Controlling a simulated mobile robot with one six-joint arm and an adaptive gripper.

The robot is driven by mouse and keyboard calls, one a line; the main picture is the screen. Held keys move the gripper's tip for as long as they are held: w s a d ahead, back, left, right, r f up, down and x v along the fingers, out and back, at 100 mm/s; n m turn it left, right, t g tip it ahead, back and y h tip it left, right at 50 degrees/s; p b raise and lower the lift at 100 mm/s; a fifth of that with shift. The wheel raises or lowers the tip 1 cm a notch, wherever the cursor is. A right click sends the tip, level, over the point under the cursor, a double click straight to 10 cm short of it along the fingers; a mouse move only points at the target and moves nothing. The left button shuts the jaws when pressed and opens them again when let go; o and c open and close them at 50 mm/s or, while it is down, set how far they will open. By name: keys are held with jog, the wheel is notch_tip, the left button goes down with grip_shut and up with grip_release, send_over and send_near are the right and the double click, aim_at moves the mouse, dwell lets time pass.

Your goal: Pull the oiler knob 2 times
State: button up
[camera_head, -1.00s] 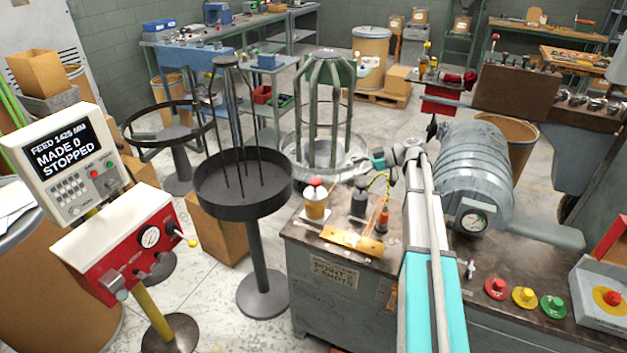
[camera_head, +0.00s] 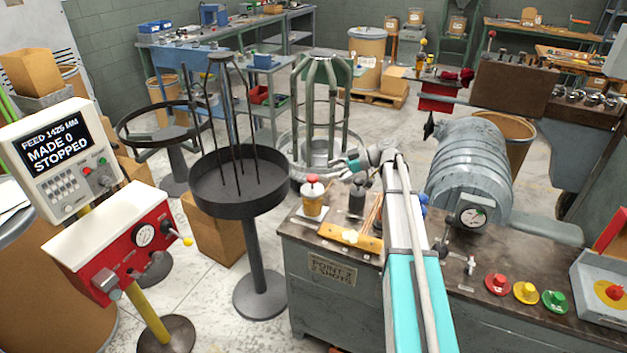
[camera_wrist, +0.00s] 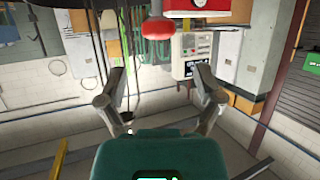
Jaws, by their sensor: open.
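The oiler is a small yellow jar (camera_head: 312,206) with a red knob (camera_head: 312,181) on top, standing at the left end of the grey bench. A red knob that looks like the oiler's also shows near the top of the wrist view (camera_wrist: 155,30), beyond my fingers and apart from them. My gripper (camera_head: 345,166) is open and empty, just right of the red knob and slightly higher in the head view. In the wrist view its two fingers (camera_wrist: 160,82) are spread wide with nothing between them.
A dark bottle (camera_head: 357,198) stands right of the oiler, and a yellow plate (camera_head: 350,237) lies in front. A round black tray stand (camera_head: 238,205) is left of the bench. A grey ribbed drum (camera_head: 470,165) and coloured buttons (camera_head: 525,291) lie to the right.

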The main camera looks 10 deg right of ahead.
aim_at(312, 176)
jog(key=shift+b+x, duration=1.1)
jog(key=shift+x, duration=2.35)
